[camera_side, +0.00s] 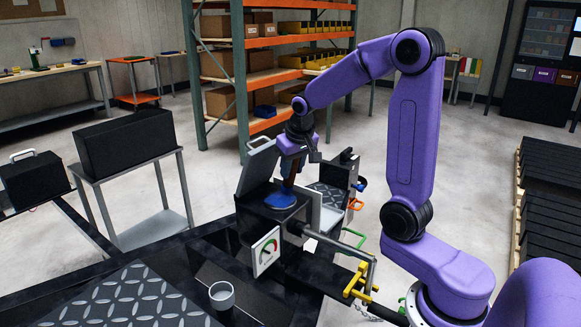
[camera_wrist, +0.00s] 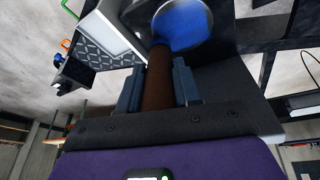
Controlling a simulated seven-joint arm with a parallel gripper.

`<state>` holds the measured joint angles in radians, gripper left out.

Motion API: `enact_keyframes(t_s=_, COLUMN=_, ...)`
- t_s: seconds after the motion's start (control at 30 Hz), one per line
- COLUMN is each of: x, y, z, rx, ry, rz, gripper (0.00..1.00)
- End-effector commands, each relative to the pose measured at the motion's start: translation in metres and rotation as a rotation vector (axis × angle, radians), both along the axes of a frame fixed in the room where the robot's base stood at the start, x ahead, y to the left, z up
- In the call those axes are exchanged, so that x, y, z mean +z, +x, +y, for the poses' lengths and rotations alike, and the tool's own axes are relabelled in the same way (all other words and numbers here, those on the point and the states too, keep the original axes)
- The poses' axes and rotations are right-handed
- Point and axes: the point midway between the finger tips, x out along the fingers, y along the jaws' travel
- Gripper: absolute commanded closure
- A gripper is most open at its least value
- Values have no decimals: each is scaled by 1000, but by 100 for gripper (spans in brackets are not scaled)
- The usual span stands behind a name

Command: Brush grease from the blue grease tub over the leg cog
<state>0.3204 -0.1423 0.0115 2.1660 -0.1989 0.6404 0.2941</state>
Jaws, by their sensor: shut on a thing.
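My gripper (camera_side: 291,168) points down over a dark box in the middle of the side view. Its two blue-grey fingers are shut on a brown handle (camera_wrist: 158,80), seen between them in the wrist view. The handle (camera_side: 289,182) looks like that of the brush. Its lower end meets a round blue thing (camera_side: 280,200) on top of the box, which looks like the blue grease tub. It also shows in the wrist view (camera_wrist: 182,26). The bristles are hidden, and I cannot tell whether they are inside or only touching. I cannot make out the leg cog for certain.
A grey cup (camera_side: 221,295) stands at the front on the dark table. A yellow valve-like handle (camera_side: 357,283) lies to the right. A patterned plate (camera_side: 125,300) is front left.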

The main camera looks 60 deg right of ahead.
Motion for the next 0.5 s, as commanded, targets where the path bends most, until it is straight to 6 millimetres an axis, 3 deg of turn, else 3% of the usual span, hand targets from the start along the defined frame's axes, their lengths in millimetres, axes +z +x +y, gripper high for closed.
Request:
enact_keyframes(t_s=0.2, x=-3, y=-13, z=0, rx=-3, ry=3, rz=16, gripper=98)
enact_keyframes(t_s=0.5, x=-3, y=-13, z=1, rx=-1, ry=3, rz=16, gripper=98)
